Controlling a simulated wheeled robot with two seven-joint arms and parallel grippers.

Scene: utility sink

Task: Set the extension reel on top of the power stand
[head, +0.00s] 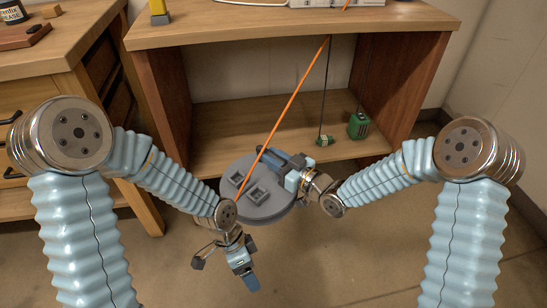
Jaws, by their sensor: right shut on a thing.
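The extension reel (262,211) is a grey round disc with square sockets on its face. It is in the middle of the head view, in front of the wooden stand's lower shelf and below its top. My right gripper (284,164) is shut on the reel's far right side. My left wrist hides the reel's lower left edge.
A white device (320,3) sits on the stand's top at the back. A yellow-and-grey object (159,12) stands at its left end. A green box (358,126) and a small green plug (324,141) hang on dark cords beneath. A wooden workbench (60,60) is at left.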

